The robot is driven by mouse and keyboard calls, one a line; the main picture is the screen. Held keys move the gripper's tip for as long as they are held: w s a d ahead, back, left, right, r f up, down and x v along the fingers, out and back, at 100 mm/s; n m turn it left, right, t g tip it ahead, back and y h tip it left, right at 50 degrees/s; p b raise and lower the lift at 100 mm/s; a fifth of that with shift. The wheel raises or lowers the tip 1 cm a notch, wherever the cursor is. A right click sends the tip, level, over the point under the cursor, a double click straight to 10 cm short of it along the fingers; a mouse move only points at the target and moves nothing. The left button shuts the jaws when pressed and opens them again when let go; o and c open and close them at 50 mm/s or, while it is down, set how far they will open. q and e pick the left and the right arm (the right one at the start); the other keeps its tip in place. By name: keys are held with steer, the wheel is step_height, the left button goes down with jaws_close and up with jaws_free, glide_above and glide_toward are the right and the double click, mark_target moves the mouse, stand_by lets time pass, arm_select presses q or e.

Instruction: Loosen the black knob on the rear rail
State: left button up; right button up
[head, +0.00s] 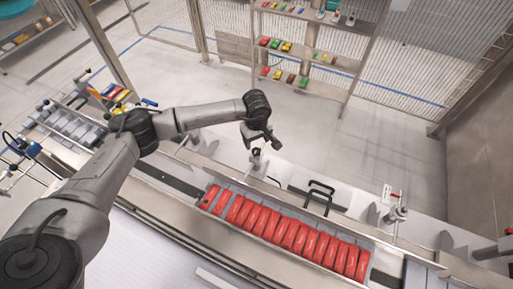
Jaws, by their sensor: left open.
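My left arm reaches in from the left across the line. My left gripper (262,142) is open above the rear rail, fingers pointing down. A small pale post or clamp (257,160) stands on the rear rail (225,158) just below the fingers. The black knob is not clearly distinguishable there; the dark gripper partly covers the post's top, and I cannot tell whether they touch. A similar post (396,213) stands farther right along the rear side. My right gripper is not in view.
A row of red packs (290,232) fills the tray in front of the rail. A black handle-shaped frame (319,197) rises behind it. A shelf with coloured bins (287,46) stands at the back. The floor between (330,125) is clear.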

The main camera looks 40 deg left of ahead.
mark_target(257, 150)
arm_select(q)
steer(key=shift+f+p, duration=0.3)
steer(key=shift+f, duration=2.8)
steer(key=shift+c, duration=0.3)
steer(key=c, duration=0.9)
steer(key=shift+o, duration=0.2)
